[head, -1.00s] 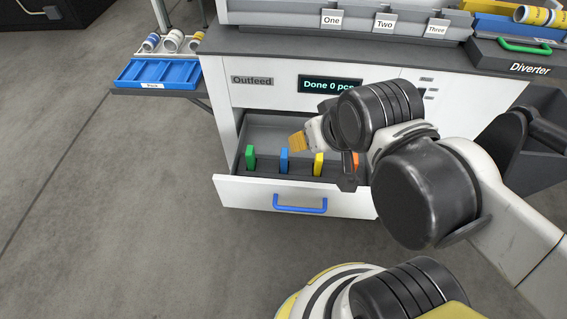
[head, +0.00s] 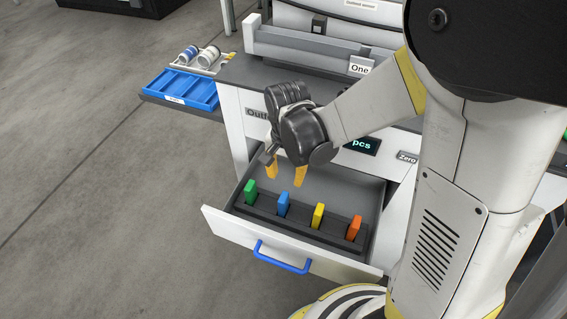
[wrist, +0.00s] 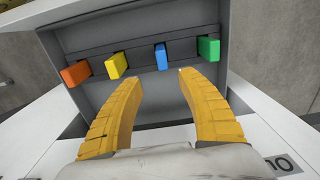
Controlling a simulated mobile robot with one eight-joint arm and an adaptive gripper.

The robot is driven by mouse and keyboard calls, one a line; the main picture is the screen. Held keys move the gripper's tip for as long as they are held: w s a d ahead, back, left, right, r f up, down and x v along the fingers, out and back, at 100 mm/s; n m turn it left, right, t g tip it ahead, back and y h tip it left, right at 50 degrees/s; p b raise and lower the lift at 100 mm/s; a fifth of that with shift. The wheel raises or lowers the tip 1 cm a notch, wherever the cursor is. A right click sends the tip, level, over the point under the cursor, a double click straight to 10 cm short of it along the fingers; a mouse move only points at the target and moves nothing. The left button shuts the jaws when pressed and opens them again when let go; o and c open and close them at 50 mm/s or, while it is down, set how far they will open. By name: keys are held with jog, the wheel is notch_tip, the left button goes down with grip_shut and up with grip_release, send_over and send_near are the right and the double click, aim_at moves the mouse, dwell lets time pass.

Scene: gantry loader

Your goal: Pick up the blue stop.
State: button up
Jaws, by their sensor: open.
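The blue stop (head: 283,204) stands upright in a dark slotted rack inside the open drawer, between the green stop (head: 250,191) and the yellow stop (head: 318,215). In the wrist view the blue stop (wrist: 161,56) is just beyond the fingertips, nearer the right finger. My gripper (head: 286,178) is open and empty above the drawer, its two yellow fingers pointing down. In the wrist view my gripper (wrist: 159,73) shows both fingers spread wide, with nothing between them. The fingers appear apart from every stop.
An orange stop (head: 354,228) stands at the right end of the rack (head: 300,230). The drawer front has a blue handle (head: 282,257). The white cabinet with its display (head: 364,145) rises behind. A blue tray (head: 181,89) sits at the left. The drawer walls surround the rack.

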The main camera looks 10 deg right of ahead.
aim_at(283, 197)
notch_tip(283, 197, down, 6)
jog(key=b, duration=0.2)
jog(key=shift+a+f+b, duration=0.15)
jog(key=shift+b, duration=0.15)
notch_tip(283, 197, down, 5)
jog(key=b, duration=0.3)
jog(key=shift+a, duration=0.15)
grip_shut()
